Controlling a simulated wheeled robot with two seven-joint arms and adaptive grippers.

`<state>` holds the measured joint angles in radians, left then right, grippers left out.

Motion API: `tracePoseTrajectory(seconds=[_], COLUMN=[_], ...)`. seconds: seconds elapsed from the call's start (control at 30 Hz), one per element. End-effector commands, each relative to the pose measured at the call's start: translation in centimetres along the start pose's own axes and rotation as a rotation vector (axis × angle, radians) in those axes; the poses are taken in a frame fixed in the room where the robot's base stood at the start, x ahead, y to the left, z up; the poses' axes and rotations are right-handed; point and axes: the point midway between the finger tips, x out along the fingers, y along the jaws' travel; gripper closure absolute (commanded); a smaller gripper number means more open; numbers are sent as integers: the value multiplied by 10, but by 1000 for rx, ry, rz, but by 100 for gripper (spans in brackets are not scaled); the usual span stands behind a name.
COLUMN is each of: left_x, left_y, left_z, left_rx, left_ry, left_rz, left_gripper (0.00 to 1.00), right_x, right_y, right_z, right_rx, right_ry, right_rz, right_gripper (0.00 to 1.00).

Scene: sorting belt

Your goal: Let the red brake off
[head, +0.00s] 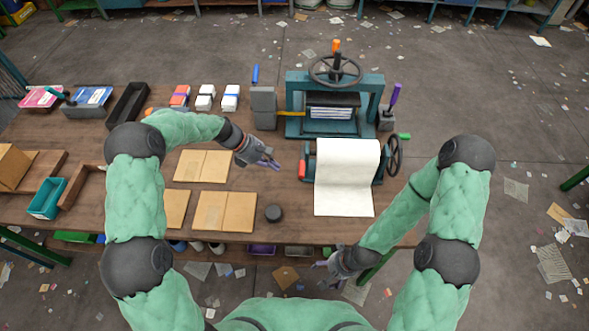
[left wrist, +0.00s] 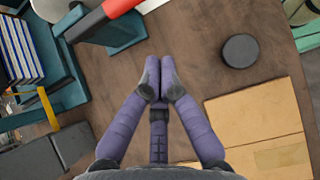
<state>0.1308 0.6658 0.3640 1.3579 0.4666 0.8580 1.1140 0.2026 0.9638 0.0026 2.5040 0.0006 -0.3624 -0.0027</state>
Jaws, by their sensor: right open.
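The red brake (head: 302,170) is a small red lever on the left side of the paper-roll stand, beside the white sheet (head: 346,180). In the left wrist view it is a red bar (left wrist: 97,20) with a black part at the top left. My left gripper (head: 272,164) is above the table, a short way left of the brake and apart from it. Its purple fingertips (left wrist: 160,78) meet, with nothing between them. My right gripper (head: 322,265) is open and low, by the table's front edge, far from the brake.
A teal press with a handwheel (head: 335,70) stands behind the roll stand. A dark round puck (head: 273,213) and cardboard sheets (head: 225,211) lie in front of my left gripper. Grey blocks (head: 263,105) stand left of the press. Bare table lies around my left fingers.

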Motion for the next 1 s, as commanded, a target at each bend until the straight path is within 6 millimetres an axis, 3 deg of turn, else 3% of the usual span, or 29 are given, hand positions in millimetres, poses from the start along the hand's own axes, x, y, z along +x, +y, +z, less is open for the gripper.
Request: tracePoseTrajectory(seconds=[0.27,0.77,0.83,1.0], left_x=[16,105,90,80], left_y=[-1,-1,2,0], left_z=[0,0,12,26], left_rx=[1,1,5,2], left_ry=[0,1,1,1], left_rz=[-2,-2,5,0], left_gripper=[100,100,100,100], right_x=[2,9,7,5], right_y=[1,3,2,2], right_z=[0,-1,-1,-1], right_rx=[0,0,0,0], right_ry=[1,1,1,1], right_rz=[0,0,0,0], right_gripper=[18,18,18,18])
